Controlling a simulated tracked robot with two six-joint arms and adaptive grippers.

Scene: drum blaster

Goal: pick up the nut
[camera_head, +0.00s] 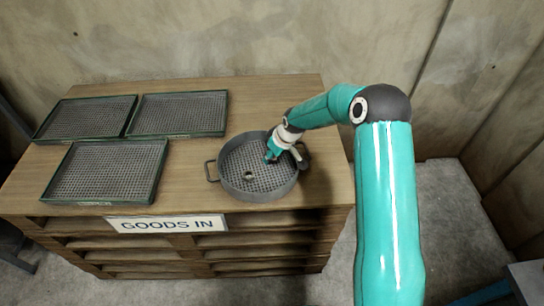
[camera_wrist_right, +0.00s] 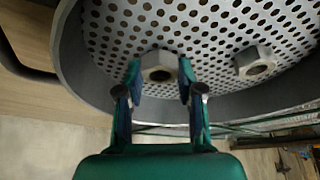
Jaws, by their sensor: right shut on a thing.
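A grey hex nut (camera_wrist_right: 160,67) sits between the fingertips of my right gripper (camera_wrist_right: 160,75) in the right wrist view, and the fingers are shut on it. It is low in the round grey perforated basket (camera_wrist_right: 88,82); whether it touches the bottom I cannot tell. A second nut (camera_wrist_right: 254,62) lies apart on the perforated bottom, to the right. In the head view, my right gripper (camera_head: 270,157) reaches down into the basket (camera_head: 262,195), and one nut (camera_head: 249,176) lies loose there. The held nut is hidden by the gripper in that view. My left gripper is not in view.
The basket has a side handle (camera_head: 211,171) and stands on a wooden table (camera_head: 185,190) with a GOODS IN sign (camera_head: 167,224). Three mesh trays (camera_head: 105,172) lie on the left. A concrete wall (camera_head: 200,40) stands behind.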

